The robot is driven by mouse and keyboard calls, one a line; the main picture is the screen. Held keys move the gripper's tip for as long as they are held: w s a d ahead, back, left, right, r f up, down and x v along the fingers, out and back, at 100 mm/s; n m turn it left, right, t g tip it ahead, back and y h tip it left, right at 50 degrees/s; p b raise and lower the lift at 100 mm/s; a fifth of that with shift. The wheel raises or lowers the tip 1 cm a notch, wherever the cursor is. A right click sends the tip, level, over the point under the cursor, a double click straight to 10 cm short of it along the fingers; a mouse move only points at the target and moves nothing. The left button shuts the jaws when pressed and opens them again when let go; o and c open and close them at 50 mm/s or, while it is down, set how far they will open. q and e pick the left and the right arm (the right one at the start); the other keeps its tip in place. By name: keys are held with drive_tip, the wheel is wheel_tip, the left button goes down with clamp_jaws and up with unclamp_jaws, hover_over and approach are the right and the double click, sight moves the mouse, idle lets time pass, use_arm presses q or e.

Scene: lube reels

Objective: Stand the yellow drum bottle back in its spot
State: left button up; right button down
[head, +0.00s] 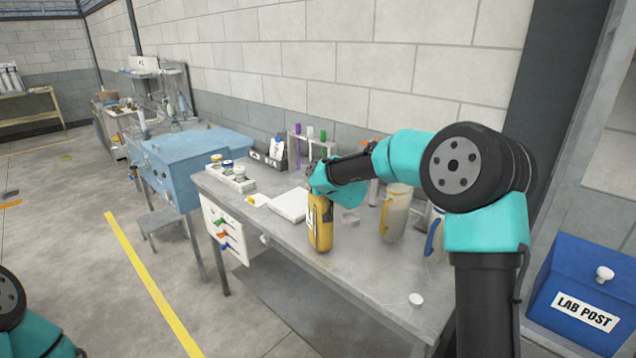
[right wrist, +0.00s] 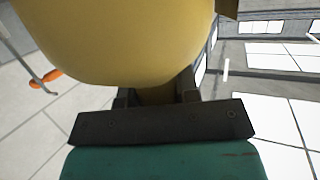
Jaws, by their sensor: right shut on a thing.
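The yellow drum bottle (head: 320,226) is upright over the front part of the grey workbench (head: 365,283), with a dark and white label on its side. My right gripper (head: 321,188) is shut on its upper part. I cannot tell whether the bottle's base touches the bench. In the right wrist view the yellow bottle (right wrist: 120,40) fills the top middle, close against the gripper (right wrist: 155,95), whose fingertips are hidden behind it. Only part of my left arm shows at the lower left of the head view; its gripper is out of sight.
A white flat block (head: 288,205) lies left of the bottle, and a white rack with small jars (head: 231,178) stands farther left. A pale jug with a yellow handle (head: 396,215) stands to the right. The front-middle bench is clear.

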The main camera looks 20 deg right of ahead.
drive_tip(key=shift+f, duration=0.5)
drive_tip(key=c, duration=0.8)
unclamp_jaws()
drive_tip(key=shift+c, duration=0.2)
drive_tip(key=shift+s+r, duration=0.15)
drive_tip(key=shift+r, duration=0.05)
drive_tip(key=v, duration=1.1)
drive_tip(key=shift+s, duration=0.35)
drive_tip(key=shift+r, duration=0.1)
